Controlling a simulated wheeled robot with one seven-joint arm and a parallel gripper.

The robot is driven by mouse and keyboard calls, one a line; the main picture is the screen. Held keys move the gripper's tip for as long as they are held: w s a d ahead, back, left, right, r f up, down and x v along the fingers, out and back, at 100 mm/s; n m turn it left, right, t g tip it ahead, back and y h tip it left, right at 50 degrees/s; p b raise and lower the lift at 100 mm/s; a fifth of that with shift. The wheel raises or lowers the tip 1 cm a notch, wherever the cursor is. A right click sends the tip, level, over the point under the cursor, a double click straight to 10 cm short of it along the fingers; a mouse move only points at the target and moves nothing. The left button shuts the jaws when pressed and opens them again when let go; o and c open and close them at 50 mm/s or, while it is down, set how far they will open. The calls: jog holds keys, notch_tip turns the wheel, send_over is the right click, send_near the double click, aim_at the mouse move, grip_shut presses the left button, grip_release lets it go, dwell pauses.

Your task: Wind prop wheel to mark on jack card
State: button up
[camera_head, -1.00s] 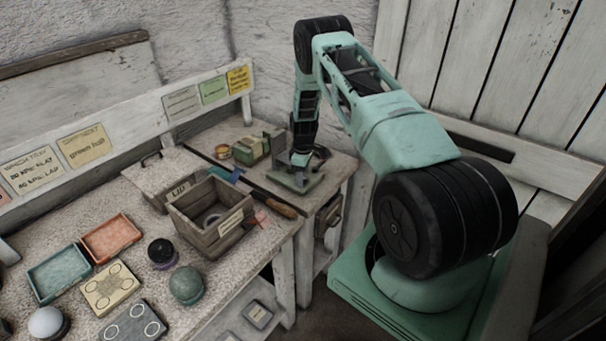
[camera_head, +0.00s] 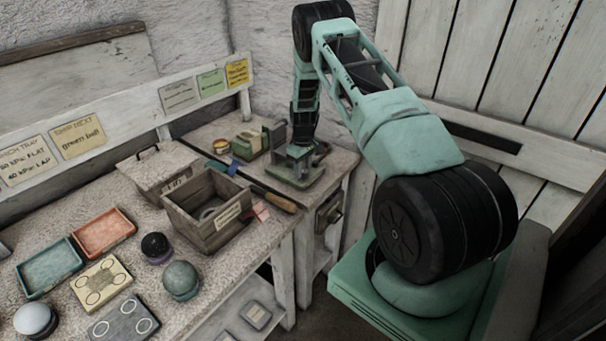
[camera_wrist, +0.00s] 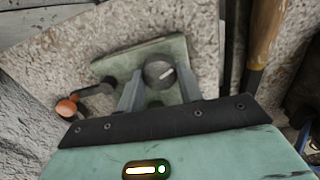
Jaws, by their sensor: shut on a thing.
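The prop wheel (camera_wrist: 160,68), a dark round knob with a pale line on its top, stands over a green metal base plate (camera_wrist: 178,47) in the wrist view. My gripper (camera_wrist: 160,84) has one finger on each side of the wheel and is shut on it. In the head view my gripper (camera_head: 298,152) points down at the green base (camera_head: 283,176) on the back right bench, and the wheel is hidden there. Several cards hang on the back rail, among them a yellow card (camera_head: 237,73); its small print is unreadable, so I cannot tell which is the jack card.
A dark lever with an orange knob (camera_wrist: 67,107) lies beside the base. A wooden-handled tool (camera_head: 280,202) lies close in front. A green block (camera_head: 246,146) stands behind the base.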

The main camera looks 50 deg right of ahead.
jog(key=m+b, duration=0.3)
jog(key=m, duration=0.1)
jog(key=shift+f+m, duration=0.1)
jog(key=shift+m, duration=0.2)
jog(key=m+b, duration=0.2)
jog(key=m, duration=0.2)
jog(key=shift+d+m, duration=0.1)
jog(key=shift+m, duration=0.2)
jog(key=shift+r, duration=0.2)
jog(key=o, duration=1)
jog(key=shift+w, duration=0.15)
